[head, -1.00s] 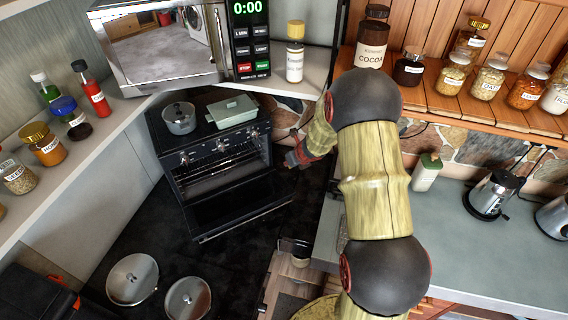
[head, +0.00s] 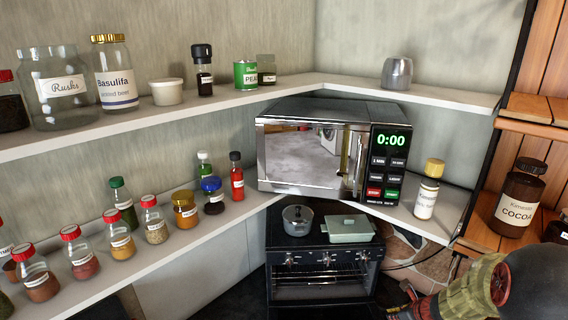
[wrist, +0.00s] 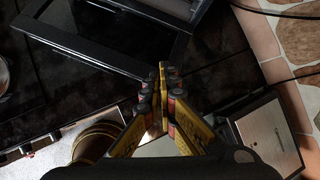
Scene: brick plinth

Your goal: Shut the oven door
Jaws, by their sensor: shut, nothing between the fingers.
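The black oven (head: 318,282) stands in the corner below the microwave, in the head view. Its front opening with wire racks is exposed, and its lower part is cut off by the picture's bottom edge. In the wrist view the oven door (wrist: 90,47) is a dark framed panel at the upper left, standing open. My gripper (wrist: 163,70) is shut and empty, its fingertips close to the door's corner; I cannot tell whether they touch. In the head view only part of my gripper shows at the bottom edge, right of the oven.
A grey pot (head: 297,220) and a pale green lidded dish (head: 349,229) sit on the oven top. The microwave (head: 310,155) stands on the shelf above. Bottles and jars line the left shelves. A cocoa jar (head: 519,200) stands on the right. Loose cables run right of the oven.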

